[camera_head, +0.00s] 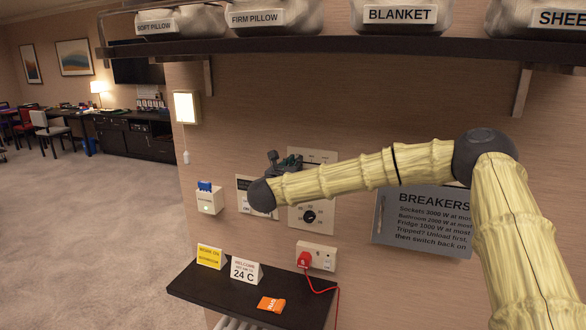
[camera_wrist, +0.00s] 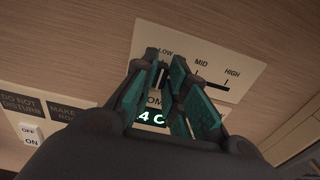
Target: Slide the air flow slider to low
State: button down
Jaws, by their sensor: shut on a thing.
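The air flow slider panel (camera_wrist: 222,62) is a cream plate on the wall with LOW, MID and HIGH marks above a dark track. In the wrist view my gripper (camera_wrist: 167,64) has its teal fingertips at the LOW end of the track. It is shut on the slider knob, which is mostly hidden between the fingers. The track is bare from about MID to HIGH. In the head view my gripper (camera_head: 285,161) is against the upper part of the wall panel (camera_head: 325,218), and the slider is hidden there.
A temperature dial (camera_head: 309,217) sits low on the panel. A lit display (camera_wrist: 152,116) is partly behind the fingers. A black shelf (camera_head: 210,287) with cards, a socket (camera_head: 322,256) with a red plug, and a breakers sign (camera_head: 425,225) are nearby. An upper shelf (camera_head: 350,48) holds bedding.

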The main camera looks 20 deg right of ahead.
jog(key=c, duration=1.4)
grip_release()
jog(key=shift+w+a, duration=0.15)
jog(key=shift+a, duration=0.1)
jog(key=shift+c, duration=0.2)
jog(key=shift+d, duration=0.1)
jog(key=v, duration=1.2)
